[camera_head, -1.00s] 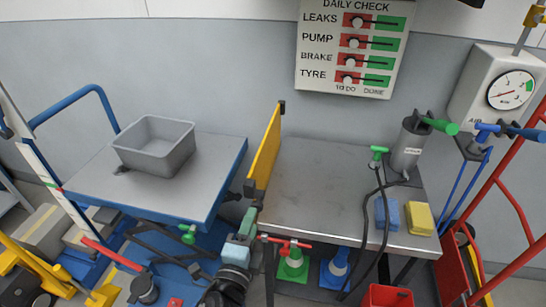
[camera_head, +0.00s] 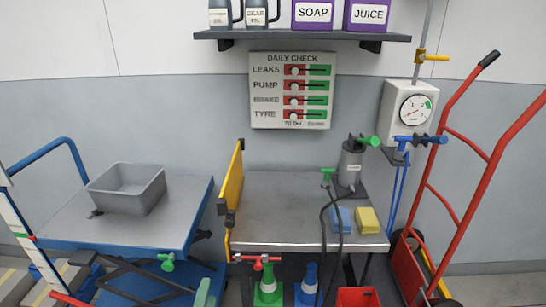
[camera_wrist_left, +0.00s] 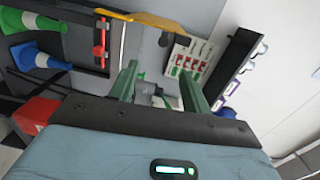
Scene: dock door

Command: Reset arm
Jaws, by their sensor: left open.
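My left gripper (camera_head: 203,292) shows only as a green fingertip at the bottom edge of the head view, in front of the gap between the lift table and the grey bench. In the left wrist view its two green fingers (camera_wrist_left: 158,74) stand apart with nothing held between them. The rest of my left arm is below the head view. My right gripper is in neither view.
A blue lift table (camera_head: 184,205) carries a grey bin (camera_head: 128,190). A yellow panel (camera_head: 232,188) stands at the left of the grey bench (camera_head: 275,205). Green (camera_head: 267,290) and blue (camera_head: 308,287) cones stand below. A red hand truck (camera_head: 455,200) stands right.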

